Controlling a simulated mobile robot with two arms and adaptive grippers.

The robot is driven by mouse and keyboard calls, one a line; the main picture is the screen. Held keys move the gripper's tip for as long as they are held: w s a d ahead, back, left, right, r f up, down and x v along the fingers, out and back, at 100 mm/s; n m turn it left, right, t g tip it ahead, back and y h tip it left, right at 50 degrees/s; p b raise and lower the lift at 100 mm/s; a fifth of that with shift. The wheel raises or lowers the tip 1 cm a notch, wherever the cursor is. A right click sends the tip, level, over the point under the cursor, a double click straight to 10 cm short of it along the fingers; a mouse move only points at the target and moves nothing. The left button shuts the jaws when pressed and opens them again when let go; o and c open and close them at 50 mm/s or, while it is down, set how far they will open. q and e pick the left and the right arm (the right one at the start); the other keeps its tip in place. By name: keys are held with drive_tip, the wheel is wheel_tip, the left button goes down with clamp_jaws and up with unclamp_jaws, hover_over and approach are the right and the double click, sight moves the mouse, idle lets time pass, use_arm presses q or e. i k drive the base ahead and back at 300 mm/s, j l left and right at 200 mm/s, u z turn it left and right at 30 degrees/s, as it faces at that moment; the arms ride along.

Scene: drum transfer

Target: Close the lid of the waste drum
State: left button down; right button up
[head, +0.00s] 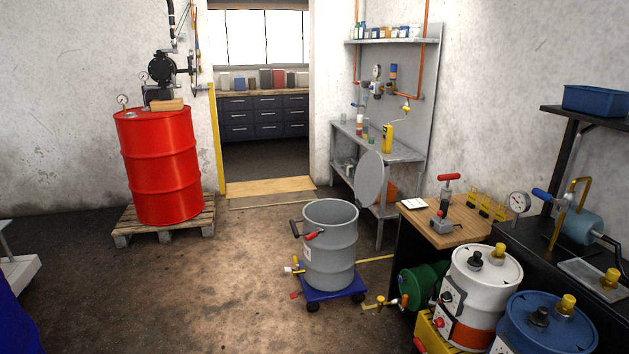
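The waste drum (330,255) is a grey, open-topped drum near the middle of the head view. It stands upright on a blue wheeled dolly (336,290). Its round grey lid (371,178) stands up nearly vertical at the drum's right rear rim, so the lid is open. Whether a hinge joins lid and rim is too small to tell. A dark handle with a red part (314,235) sticks out at the drum's front left rim. Neither of my grippers is in view.
A red drum (160,170) stands on a wooden pallet (126,228) at the left. A grey workbench (392,150) is behind the lid. A wooden-topped table (425,235), a white drum (478,290) and a blue drum (545,325) crowd the right. The floor left of the waste drum is clear.

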sight(368, 178)
drive_tip(key=i+j, duration=0.1)
drive_tip(key=i, duration=1.9)
drive_tip(key=l+z, duration=0.05)
drive_tip(key=l, duration=0.05)
